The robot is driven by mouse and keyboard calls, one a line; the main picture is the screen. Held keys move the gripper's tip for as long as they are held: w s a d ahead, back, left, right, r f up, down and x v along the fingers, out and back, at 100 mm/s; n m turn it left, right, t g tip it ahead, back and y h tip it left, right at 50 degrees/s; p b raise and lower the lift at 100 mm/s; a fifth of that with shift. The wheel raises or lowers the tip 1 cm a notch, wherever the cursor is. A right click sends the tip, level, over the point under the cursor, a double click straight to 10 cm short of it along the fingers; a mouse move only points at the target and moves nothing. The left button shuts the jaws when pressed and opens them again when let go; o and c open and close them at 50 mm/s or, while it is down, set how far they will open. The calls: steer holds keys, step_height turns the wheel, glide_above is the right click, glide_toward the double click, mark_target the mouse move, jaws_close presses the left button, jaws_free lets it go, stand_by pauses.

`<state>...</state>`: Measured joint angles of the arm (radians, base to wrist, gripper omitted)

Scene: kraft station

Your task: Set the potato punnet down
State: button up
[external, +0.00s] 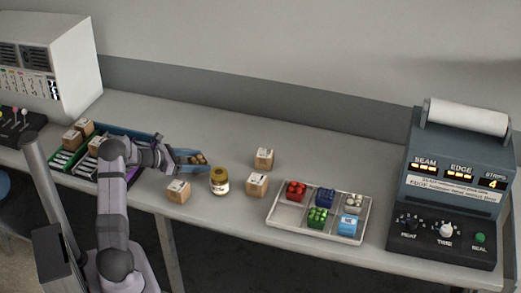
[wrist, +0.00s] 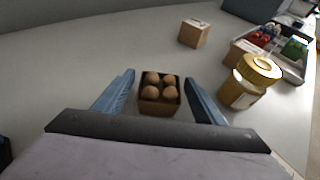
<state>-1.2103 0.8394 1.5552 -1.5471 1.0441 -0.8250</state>
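The potato punnet (wrist: 160,108) is a small dark brown box holding several round tan potatoes. In the wrist view it sits upright between the two blue fingers of my gripper (wrist: 160,78). A narrow strip of table shows between each finger and the punnet, so the fingers look apart from it. In the external view the potatoes (external: 199,158) show between the fingertips of my gripper (external: 194,157), low over the table. The punnet's walls are mostly hidden there, and its contact with the table is hard to see.
A yellow-lidded jar (external: 219,181) stands close on the right. Cardboard boxes (external: 264,158) stand around it. A white divided tray (external: 279,228) with coloured punnets lies further right, before the sealing machine (external: 452,180). Coloured bins (external: 60,172) stand left. Table behind the punnet is clear.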

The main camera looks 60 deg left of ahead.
steer(key=shift+r, duration=0.1)
steer(key=shift+r, duration=0.2)
steer(key=b+v, duration=0.1)
steer(key=v, duration=1.1)
steer(key=shift+f+b, duration=0.1)
steer(key=shift+b, duration=0.2)
steer(key=shift+d, duration=0.1)
